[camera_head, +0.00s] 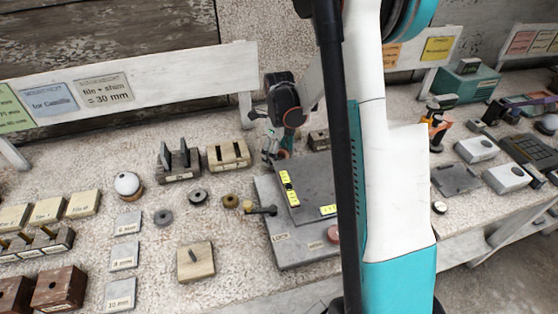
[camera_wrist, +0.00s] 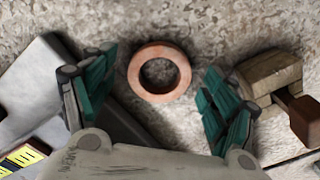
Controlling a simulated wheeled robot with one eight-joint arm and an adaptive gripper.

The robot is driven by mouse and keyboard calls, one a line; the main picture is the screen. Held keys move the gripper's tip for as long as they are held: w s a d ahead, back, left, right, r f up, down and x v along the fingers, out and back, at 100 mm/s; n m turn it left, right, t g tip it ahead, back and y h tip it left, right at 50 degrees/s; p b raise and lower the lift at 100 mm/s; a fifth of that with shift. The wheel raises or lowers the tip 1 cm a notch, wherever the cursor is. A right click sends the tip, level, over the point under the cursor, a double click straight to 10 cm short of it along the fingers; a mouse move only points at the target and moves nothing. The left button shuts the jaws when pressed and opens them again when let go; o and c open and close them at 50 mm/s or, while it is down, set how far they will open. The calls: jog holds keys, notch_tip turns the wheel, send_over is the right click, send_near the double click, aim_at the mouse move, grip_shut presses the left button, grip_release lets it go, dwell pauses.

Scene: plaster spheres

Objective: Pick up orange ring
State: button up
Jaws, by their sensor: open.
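The orange ring (camera_wrist: 138,75) lies flat on the speckled surface in the upper middle of the wrist view, its hole facing the camera. My gripper (camera_wrist: 160,68) is open, its teal fingers spread to the left and right of the ring and apart from it. Nothing is held. In the head view my gripper (camera_head: 277,148) hangs low over the bench behind the grey plate. The ring cannot be made out clearly there.
A wooden block (camera_wrist: 270,72) with a dark brown peg stands close to the right finger. A grey plate (camera_wrist: 42,75) with yellow labels lies to the left, also seen in the head view (camera_head: 292,245). Dark washers (camera_head: 198,197) and wooden blocks stand farther left.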

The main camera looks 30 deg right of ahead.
jog(key=shift+c, duration=0.6)
jog(key=c, duration=0.8)
jog(key=shift+r, duration=0.2)
